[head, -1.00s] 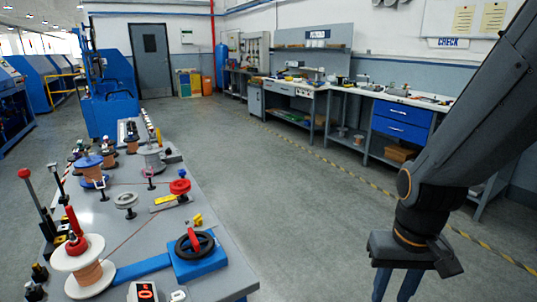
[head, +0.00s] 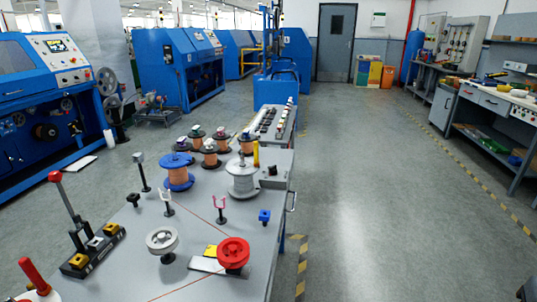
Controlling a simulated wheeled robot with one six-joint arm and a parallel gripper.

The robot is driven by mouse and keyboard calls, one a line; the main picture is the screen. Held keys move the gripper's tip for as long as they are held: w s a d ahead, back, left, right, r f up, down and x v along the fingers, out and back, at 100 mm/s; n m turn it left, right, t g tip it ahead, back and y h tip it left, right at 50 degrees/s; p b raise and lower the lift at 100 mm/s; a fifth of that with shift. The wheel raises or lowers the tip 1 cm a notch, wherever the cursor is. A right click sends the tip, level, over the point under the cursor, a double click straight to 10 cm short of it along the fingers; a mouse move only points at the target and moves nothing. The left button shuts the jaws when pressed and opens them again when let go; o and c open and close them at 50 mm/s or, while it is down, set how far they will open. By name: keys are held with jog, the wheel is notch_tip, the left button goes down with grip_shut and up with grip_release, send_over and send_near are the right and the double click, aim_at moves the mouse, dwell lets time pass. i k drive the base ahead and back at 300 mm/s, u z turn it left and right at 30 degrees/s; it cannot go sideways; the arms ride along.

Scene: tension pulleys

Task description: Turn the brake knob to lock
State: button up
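A red round knob (head: 232,253) stands at the near right part of the grey worktable (head: 192,279). It sits by a pale metal plate (head: 206,265) with a yellow piece (head: 210,250) on it. A thin copper-coloured wire runs across the table close to the plate. A grey pulley wheel (head: 162,240) is to the knob's left.
Upright spools, a blue one (head: 178,172) and a silver one (head: 242,180), stand farther back. A pink fork guide (head: 220,207) and a tall red-tipped lever (head: 66,200) rise from the table. The floor right of the table is clear. Blue machines (head: 50,90) stand at left.

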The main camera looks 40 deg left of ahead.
aim_at(273, 170)
jog(key=u, duration=0.8)
jog(key=i, duration=1.6)
jog(key=u, duration=1)
jog(key=i, duration=0.35)
jog(key=u, duration=0.25)
